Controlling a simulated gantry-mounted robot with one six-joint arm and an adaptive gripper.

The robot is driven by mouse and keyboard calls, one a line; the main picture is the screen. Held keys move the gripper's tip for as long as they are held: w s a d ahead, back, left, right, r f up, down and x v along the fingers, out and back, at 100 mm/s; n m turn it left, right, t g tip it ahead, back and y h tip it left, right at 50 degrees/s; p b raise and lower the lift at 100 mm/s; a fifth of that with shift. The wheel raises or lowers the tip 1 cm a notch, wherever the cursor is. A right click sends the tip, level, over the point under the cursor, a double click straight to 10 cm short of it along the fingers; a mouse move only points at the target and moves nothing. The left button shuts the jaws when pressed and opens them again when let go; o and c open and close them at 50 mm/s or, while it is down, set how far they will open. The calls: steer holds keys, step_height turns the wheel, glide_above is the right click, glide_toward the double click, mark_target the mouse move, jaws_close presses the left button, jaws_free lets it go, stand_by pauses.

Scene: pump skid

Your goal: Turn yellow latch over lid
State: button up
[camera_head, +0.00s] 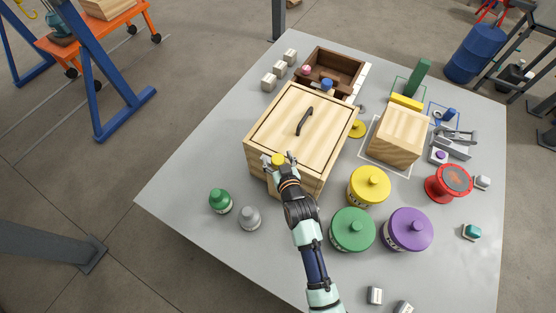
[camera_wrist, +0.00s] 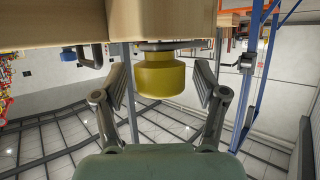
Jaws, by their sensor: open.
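A large wooden box (camera_head: 262,152) stands on the grey table, with a flat wooden lid (camera_head: 290,108) on top and a black handle (camera_head: 304,121) on the lid. The yellow latch (camera_head: 278,160) is at the box's near edge, beside the lid. It also shows as a yellow knob in the wrist view (camera_wrist: 161,76). My gripper (camera_head: 282,165) is at the latch. In the wrist view its open fingers (camera_wrist: 160,88) stand on either side of the knob, with gaps visible on both sides. Whether the latch overlaps the lid is hidden.
Yellow (camera_head: 368,186), green (camera_head: 352,230) and purple (camera_head: 407,230) canisters stand right of my arm. A green bottle (camera_head: 220,201) and a grey one (camera_head: 249,218) stand to its left. A smaller wooden box (camera_head: 398,135) is to the right.

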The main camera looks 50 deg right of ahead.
steer(key=c, duration=1.2)
steer(key=shift+o, duration=0.2)
